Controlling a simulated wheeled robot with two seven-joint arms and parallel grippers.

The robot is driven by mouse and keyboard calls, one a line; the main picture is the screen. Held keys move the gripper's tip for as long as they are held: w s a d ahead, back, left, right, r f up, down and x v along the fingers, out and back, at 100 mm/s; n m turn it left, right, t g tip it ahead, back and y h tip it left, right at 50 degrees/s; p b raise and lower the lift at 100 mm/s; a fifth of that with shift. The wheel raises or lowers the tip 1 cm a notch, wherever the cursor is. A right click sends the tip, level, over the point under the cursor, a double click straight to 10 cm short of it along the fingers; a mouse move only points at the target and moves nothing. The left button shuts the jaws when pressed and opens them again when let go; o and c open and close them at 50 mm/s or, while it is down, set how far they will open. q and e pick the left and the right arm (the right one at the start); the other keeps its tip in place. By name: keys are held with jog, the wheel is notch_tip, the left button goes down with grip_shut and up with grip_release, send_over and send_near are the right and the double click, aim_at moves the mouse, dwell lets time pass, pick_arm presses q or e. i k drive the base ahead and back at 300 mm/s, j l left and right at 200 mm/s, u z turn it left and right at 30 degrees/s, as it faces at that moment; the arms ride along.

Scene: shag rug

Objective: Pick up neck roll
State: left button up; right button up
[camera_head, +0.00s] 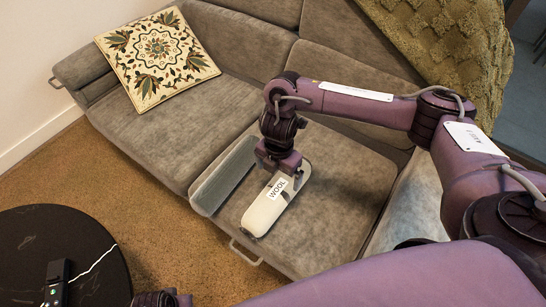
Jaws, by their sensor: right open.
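The neck roll (264,215) is a pale cream cylinder with a white label reading "WOOL". It lies on the grey sofa seat in the middle of the view, running from lower left to upper right. My right gripper (281,184) is directly over its upper part, pointing down, with its fingers open around or just above the roll. Whether the fingers touch it cannot be told. My wrist hides a bit of the roll's upper edge. At the bottom edge, a small purple part of my left arm shows, but its fingers are not visible.
The grey sofa (225,115) has a patterned cushion (157,57) at the upper left and a textured olive throw (450,40) at the upper right. A round black table (95,255) with a dark device (57,283) stands at the lower left. Brown carpet (150,195) lies between.

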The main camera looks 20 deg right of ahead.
aim_at(210, 195)
jog(key=k+j, duration=0.3)
jog(key=k, duration=0.15)
jog(key=k+j, duration=0.3)
jog(key=k, duration=0.15)
